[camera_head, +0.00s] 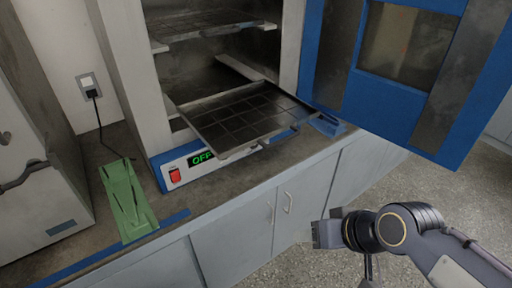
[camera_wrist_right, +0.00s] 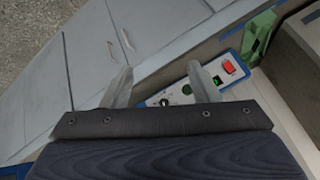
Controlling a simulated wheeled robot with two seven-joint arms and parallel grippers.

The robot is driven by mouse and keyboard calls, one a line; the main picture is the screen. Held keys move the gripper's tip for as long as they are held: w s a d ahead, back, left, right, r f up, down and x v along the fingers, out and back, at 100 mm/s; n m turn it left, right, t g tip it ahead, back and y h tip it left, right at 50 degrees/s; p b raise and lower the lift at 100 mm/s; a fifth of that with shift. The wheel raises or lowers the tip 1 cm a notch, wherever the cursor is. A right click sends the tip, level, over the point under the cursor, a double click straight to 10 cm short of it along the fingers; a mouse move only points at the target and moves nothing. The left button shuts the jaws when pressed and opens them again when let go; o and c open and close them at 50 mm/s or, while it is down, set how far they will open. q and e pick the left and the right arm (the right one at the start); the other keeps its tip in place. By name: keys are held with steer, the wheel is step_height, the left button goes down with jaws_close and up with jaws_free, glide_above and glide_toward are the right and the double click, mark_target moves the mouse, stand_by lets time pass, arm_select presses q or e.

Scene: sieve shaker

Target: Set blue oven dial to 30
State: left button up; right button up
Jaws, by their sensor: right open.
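The blue oven (camera_head: 160,172) stands on the counter with its door open. Its front strip has a red switch (camera_head: 174,175) and a green display (camera_head: 201,158) reading OFF. The strip also shows in the right wrist view, with the red switch (camera_wrist_right: 229,67) and a small dark round knob (camera_wrist_right: 165,102), probably the dial. Its setting is too small to read. In the head view the pulled-out rack hides that part of the strip. My right gripper (camera_head: 326,232) is open and empty, in front of the cabinets, apart from the oven. My left gripper is not in view.
The oven door (camera_head: 400,105) swings out to the right, above my right arm. A rack (camera_head: 240,115) sticks out over the strip. A green holder (camera_head: 127,205) lies left of the oven. Grey cabinets (camera_head: 240,225) are below the counter. The floor in front is clear.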

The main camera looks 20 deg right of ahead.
steer(key=w+d+f+n+t+h+b, duration=0.1)
steer(key=w+d+f+t+b, duration=0.2)
steer(key=w, duration=0.8)
steer(key=w+d+t+h+b, duration=0.15)
steer(key=w+d, duration=0.25)
steer(key=w, duration=0.7)
steer(key=w+a+f+n+t+y+b, duration=0.1)
steer(key=w+f+t, duration=0.1)
steer(key=w, duration=0.2)
steer(key=w+a+f+n+t+y+b, duration=0.1)
steer(key=w+f+n+t+y+b, duration=0.1)
steer(key=w, duration=0.3)
steer(key=w+a+f+n+t+y+b, duration=0.1)
steer(key=w+f+t+b, duration=0.1)
steer(key=w+f, duration=0.2)
steer(key=shift+w+a+f+y, duration=0.2)
steer(key=shift+w+a+y, duration=0.15)
steer(key=shift+w, duration=0.25)
steer(key=shift+w+a+n, duration=0.15)
steer(key=shift+w+n, duration=0.05)
steer(key=shift+n, duration=0.1)
steer(key=x, duration=0.7)
steer(key=shift+w+a+r+p, duration=0.1)
steer(key=shift+w+a+p, duration=0.1)
steer(key=shift+p, duration=0.15)
